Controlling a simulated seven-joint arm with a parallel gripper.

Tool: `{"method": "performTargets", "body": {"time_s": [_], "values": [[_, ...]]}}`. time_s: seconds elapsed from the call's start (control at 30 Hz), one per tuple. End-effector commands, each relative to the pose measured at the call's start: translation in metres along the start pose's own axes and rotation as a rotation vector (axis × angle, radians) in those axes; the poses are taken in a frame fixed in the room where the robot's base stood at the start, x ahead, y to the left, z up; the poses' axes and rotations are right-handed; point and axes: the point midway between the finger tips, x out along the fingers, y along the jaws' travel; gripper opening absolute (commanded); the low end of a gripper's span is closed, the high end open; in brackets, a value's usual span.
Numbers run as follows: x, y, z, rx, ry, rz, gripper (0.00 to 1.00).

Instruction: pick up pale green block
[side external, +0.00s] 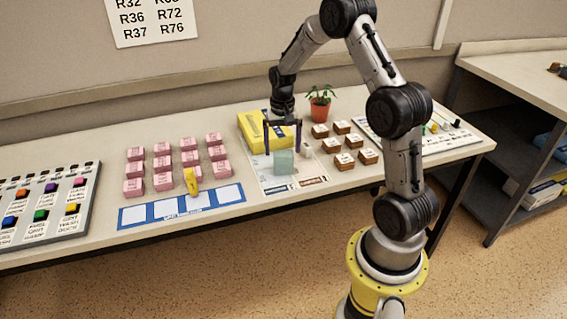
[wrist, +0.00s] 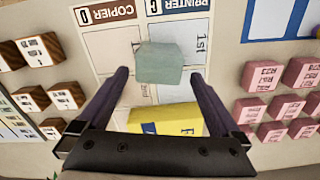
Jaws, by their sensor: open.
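The pale green block (side external: 283,162) stands on a printed sheet (side external: 262,184) near the middle of the table. It also shows in the wrist view (wrist: 159,63), on the sheet, a little beyond my fingertips and roughly midway between their lines. My gripper (side external: 283,151) is open and points down at the block, with its two dark fingers apart. In the wrist view the fingers (wrist: 158,72) have nothing between their tips. I cannot tell from these views how high the fingertips are above the table.
A yellow box (side external: 252,131) lies just behind the block. Pink labelled blocks (side external: 162,182) stand left, with a yellow object (side external: 191,181) by a blue-framed strip (side external: 165,212). Brown labelled blocks (side external: 345,161) and a potted plant (side external: 320,106) stand right. A button panel (side external: 40,216) is far left.

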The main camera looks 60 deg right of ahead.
Motion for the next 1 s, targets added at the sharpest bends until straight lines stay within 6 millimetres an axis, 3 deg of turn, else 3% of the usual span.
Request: {"method": "performTargets", "body": {"time_s": [0.17,0.5,0.8,1.0], "values": [[0.011,0.000,0.002,0.000,-0.001,0.001,1.00],[0.053,0.002,0.007,0.000,-0.001,0.000,1.00],[0.058,0.002,0.006,0.000,0.001,0.000,1.00],[0.057,0.002,0.006,0.000,0.001,-0.001,0.64]]}}
